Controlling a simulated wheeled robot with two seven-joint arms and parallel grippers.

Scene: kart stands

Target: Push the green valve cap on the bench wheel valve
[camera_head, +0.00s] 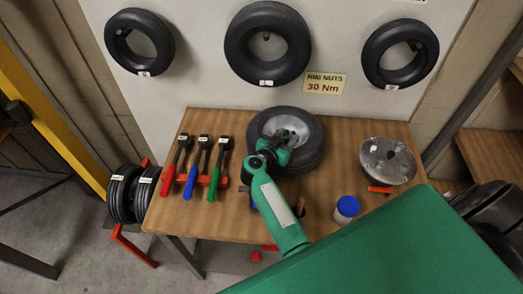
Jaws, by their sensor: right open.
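A wheel (314,150) with a black tyre and grey rim lies on the wooden bench (225,222). My right gripper (287,136) is over the middle of the wheel, near the grey hub, and its arm comes up from the lower right. It is open, with no object seen between its fingers. I cannot make out the green valve cap; the gripper and wrist cover part of the rim. Whether the gripper touches the wheel is unclear. My left gripper is not in view.
Red, blue and green-handled tools (196,168) lie left of the wheel. A metal disc (388,161) and a blue-lidded jar (346,209) are on the right. Several tyres (267,45) hang on the back board. More tyres (122,194) stand in a red rack at left.

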